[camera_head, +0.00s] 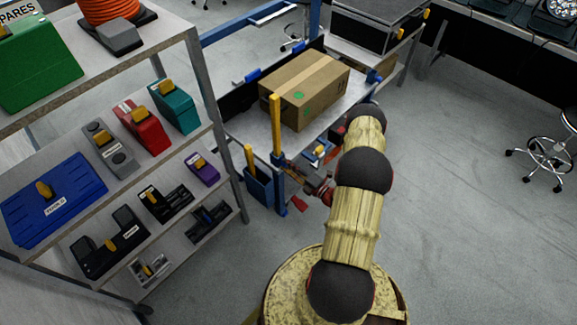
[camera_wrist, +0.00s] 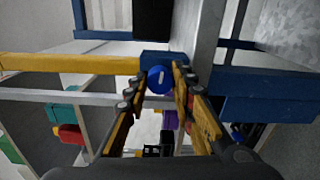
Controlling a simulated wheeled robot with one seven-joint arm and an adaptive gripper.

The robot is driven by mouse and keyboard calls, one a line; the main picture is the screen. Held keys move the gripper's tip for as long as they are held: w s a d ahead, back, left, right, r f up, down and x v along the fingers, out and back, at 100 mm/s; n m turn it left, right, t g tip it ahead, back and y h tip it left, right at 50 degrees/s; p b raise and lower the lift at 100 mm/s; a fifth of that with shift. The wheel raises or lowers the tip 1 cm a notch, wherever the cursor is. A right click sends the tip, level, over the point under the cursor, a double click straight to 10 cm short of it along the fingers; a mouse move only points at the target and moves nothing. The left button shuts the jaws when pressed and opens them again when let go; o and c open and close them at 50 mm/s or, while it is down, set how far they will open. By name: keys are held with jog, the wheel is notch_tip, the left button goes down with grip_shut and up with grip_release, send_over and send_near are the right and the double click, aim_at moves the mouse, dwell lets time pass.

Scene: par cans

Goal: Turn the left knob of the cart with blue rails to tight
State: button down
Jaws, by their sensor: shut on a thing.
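The cart with blue rails (camera_head: 250,122) stands at the centre of the head view, with a grey top and a yellow upright bar (camera_head: 276,125) at its near left corner. In the wrist view the left knob (camera_wrist: 158,77) is a round blue disc with a short white mark, set on the blue frame beside the yellow bar (camera_wrist: 65,64). My gripper (camera_wrist: 161,85) is shut on the knob, one finger on each side. In the head view my gripper (camera_head: 312,184) is low at that corner, partly behind my arm, and the knob cannot be made out.
A cardboard box (camera_head: 308,88) sits on the cart. A shelf rack (camera_head: 205,85) with coloured cases stands close on the left. A blue bin (camera_head: 259,187) hangs near the corner post. The floor at right is open up to a stool (camera_head: 548,150).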

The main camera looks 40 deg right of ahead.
jog(key=m, duration=1.3)
jog(key=shift+m, duration=0.3)
jog(key=shift+f, duration=0.1)
jog(key=c, duration=1.5)
grip_release()
jog(key=s+d, duration=0.1)
jog(key=s, duration=1.1)
